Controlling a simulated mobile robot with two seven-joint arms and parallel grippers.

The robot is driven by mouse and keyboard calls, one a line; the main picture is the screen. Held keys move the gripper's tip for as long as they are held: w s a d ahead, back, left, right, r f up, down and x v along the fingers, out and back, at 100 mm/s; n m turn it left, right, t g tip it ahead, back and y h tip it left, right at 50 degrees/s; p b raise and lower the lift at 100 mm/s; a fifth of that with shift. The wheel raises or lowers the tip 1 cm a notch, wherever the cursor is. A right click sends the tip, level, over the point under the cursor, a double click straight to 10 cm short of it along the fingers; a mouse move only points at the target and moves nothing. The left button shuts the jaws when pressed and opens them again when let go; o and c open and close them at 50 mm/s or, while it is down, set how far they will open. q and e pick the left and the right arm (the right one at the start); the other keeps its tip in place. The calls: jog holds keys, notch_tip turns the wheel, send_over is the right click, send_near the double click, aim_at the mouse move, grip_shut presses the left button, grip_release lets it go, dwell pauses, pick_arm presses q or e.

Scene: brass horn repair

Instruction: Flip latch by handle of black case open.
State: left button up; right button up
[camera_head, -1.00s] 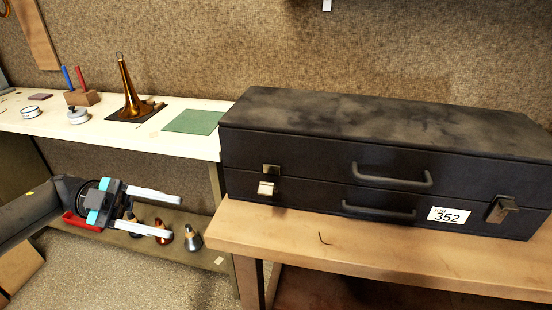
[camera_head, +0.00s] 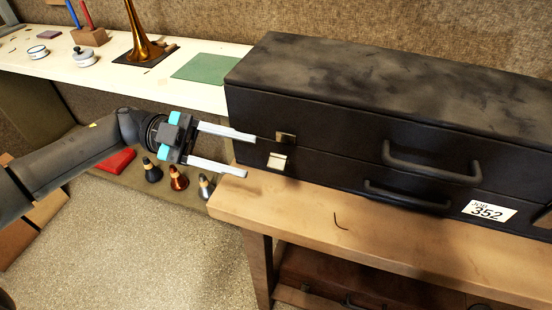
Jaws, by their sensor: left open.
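The black case (camera_head: 330,125) lies closed on the wooden bench at the right. Its front carries two dark handles, the upper one (camera_head: 430,170) and the lower one (camera_head: 405,198). The left latch has an upper metal plate (camera_head: 285,137) and a lower metal flap (camera_head: 277,161). A second latch (camera_head: 543,218) shows in part at the right edge. My left gripper (camera_head: 250,155) is open and empty, with its white fingers pointing right towards the left latch, close to the case's left front corner. I cannot tell whether a finger touches the case. My right gripper is not in view.
The wooden bench (camera_head: 300,215) has a free strip in front of the case, with a small dark hook-like mark. A pale shelf (camera_head: 110,80) behind holds a brass horn bell (camera_head: 145,45) and a green mat (camera_head: 205,68). Several mutes stand on a low shelf below my left gripper.

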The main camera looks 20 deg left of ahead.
aim_at(276, 163)
pick_arm(q)
jog(key=d, duration=0.6)
jog(key=shift+d, duration=0.45)
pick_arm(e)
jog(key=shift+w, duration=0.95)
pick_arm(q)
grip_shut()
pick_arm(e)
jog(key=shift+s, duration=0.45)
